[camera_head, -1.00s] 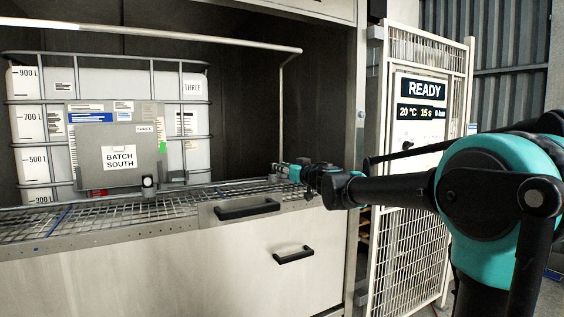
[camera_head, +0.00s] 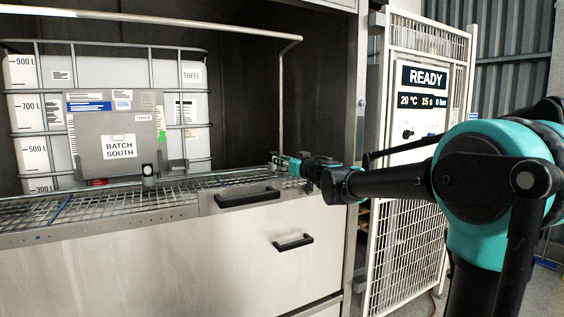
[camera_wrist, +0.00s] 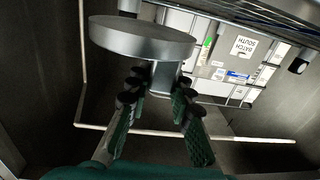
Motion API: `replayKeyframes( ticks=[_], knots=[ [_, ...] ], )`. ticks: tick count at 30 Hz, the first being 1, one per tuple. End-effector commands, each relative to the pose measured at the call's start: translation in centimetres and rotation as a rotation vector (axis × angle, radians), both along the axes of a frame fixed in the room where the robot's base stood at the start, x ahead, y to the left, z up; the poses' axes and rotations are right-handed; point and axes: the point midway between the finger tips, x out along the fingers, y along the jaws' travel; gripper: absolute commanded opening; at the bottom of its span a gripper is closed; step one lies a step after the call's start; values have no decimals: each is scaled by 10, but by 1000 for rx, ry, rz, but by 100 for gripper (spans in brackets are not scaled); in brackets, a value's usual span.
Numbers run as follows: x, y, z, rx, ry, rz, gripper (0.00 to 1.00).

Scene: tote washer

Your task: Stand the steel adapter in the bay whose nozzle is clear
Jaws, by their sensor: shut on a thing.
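The steel adapter (camera_wrist: 145,38) shows large in the wrist view as a round grey disc with a narrower neck. My gripper (camera_wrist: 161,80) is shut on that neck, one finger on each side. In the head view my gripper (camera_head: 284,161) is at the right end of the wash chamber, just above the mesh deck (camera_head: 110,207); the adapter is too small there to make out clearly. A small upright dark fitting with a pale face (camera_head: 148,172) stands on the deck in front of the white tank. I cannot tell the bays apart or see which nozzle is clear.
A caged white tank (camera_head: 35,110) with a grey "BATCH SOUTH" board (camera_head: 88,135) stands behind the deck. A pale rail (camera_head: 150,17) crosses above. Black handles (camera_head: 247,197) are on the steel front. A "READY" panel (camera_head: 424,78) and mesh gate stand right.

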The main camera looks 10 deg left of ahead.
Motion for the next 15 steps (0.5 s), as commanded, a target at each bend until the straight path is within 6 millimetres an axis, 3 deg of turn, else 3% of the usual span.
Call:
replayKeyframes(
  ticks=[15],
  knots=[
    [0, 0, -9, 0, 0, 0, 0]
  ],
)
